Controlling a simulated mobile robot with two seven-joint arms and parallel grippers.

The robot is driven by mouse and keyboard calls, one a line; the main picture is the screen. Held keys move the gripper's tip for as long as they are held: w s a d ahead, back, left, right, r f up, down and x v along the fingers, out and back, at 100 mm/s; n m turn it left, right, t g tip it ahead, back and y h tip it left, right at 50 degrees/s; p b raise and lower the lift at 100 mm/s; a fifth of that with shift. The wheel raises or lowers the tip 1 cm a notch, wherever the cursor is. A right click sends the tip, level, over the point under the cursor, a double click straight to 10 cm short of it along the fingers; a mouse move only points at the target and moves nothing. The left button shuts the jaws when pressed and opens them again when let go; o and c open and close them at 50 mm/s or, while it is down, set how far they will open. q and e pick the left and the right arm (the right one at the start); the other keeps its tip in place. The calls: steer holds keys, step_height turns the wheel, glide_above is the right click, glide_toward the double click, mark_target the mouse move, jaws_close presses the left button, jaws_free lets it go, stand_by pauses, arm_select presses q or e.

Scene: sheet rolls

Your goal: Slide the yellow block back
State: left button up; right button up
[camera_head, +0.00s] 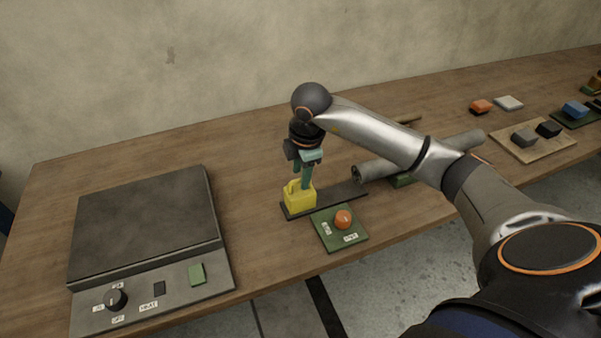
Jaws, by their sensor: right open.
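The yellow block (299,198) sits at the left end of a dark narrow track (341,196) on the wooden table. It has a raised, handle-like part on top. My right gripper (307,182) points down with its teal fingers right at the top of the block. It is open; whether the fingers touch the block cannot be told. My left gripper is out of view.
A green plate with an orange knob (343,219) lies just in front of the track. A hot plate (145,225) stands at left. Small blocks and a wooden board (554,147) are at right.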

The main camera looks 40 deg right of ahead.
step_height(320, 180, up, 12)
steer(key=s, duration=0.2)
steer(key=shift+s+a, duration=0.15)
steer(key=shift+a, duration=0.15)
steer(key=shift+f, duration=0.1)
